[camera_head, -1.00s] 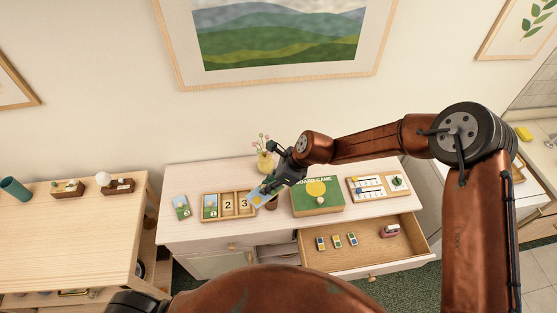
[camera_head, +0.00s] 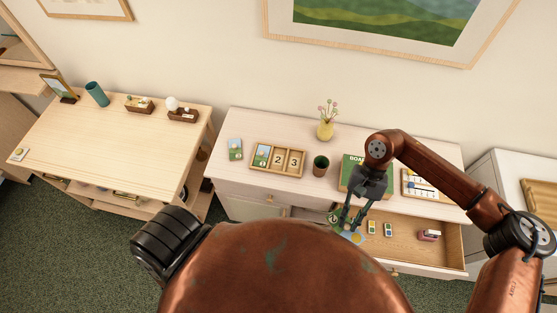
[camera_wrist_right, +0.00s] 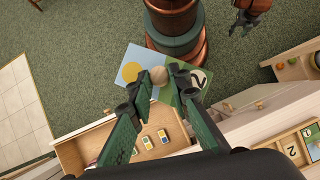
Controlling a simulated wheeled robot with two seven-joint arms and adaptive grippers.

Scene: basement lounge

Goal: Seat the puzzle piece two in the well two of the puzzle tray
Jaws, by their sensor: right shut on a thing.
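My right gripper (camera_head: 352,222) is shut on puzzle piece two (camera_wrist_right: 136,70), gripping its round knob. The piece is a square with a yellow sun on blue, and a green part with a "2". It is held in the air by the left front of the open drawer. The puzzle tray (camera_head: 277,174) lies on the cabinet top, up and left of the gripper. Its left well holds a picture piece (camera_head: 262,156); well two (camera_head: 279,160) and well three (camera_head: 294,163) show bare numbers. A dark arm end, apparently my left gripper (camera_wrist_right: 242,20), is small and unclear in the wrist view.
Another picture piece (camera_head: 235,148) lies left of the tray. A dark cup (camera_head: 320,167), a yellow vase (camera_head: 325,130) and a green board game box (camera_head: 352,178) stand right of it. The open drawer (camera_head: 410,255) holds small blocks (camera_head: 388,229) and a pink object (camera_head: 428,236).

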